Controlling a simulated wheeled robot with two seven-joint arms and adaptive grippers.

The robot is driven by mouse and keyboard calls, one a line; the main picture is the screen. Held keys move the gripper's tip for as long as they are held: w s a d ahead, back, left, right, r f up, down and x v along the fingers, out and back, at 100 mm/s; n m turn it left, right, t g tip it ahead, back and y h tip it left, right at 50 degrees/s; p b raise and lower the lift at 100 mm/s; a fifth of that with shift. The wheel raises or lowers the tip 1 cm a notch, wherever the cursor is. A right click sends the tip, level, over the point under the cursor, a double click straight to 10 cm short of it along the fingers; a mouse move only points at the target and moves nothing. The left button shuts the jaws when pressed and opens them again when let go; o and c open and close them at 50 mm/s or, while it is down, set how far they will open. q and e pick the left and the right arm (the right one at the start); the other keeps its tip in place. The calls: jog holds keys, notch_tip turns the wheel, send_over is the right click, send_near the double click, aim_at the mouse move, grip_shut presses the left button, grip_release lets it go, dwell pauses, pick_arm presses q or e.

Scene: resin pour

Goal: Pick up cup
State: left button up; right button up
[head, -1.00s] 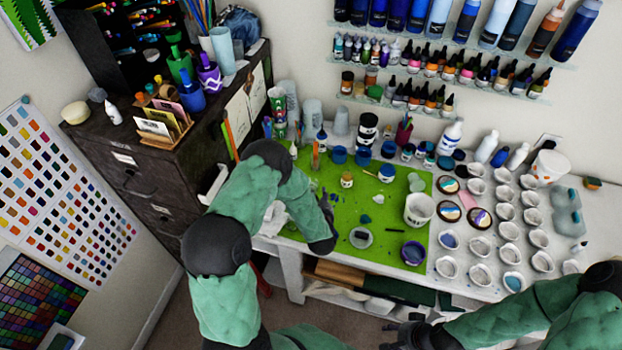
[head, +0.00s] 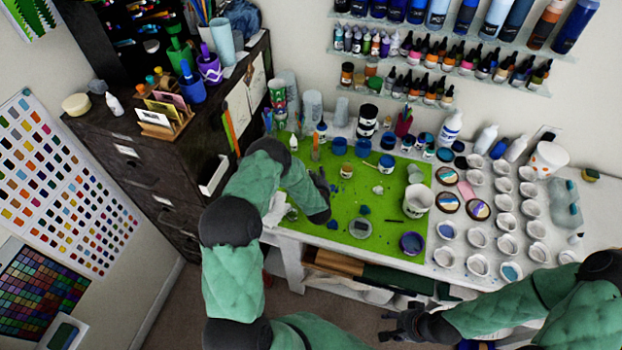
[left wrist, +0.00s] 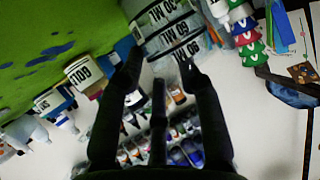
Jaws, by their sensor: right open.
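A white cup (head: 418,199) stands upright on the green mat's right side. Translucent cups (head: 312,108) stand at the back left of the table. I cannot tell which cup is meant. My left gripper (head: 323,182) is over the mat's left part; its fingers (left wrist: 160,75) are apart, with no cup visibly held. My right gripper (head: 388,325) is open and empty in front of the table, low and away from the cups.
Several small white cups (head: 478,238) fill the table's right side. A dark cabinet (head: 140,190) stands at the left. Bottle shelves hang above.

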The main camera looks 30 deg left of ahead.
pick_arm(q)
jog(key=shift+w, duration=0.15)
grip_shut()
jog(key=shift+r, duration=0.1)
dwell(0.3)
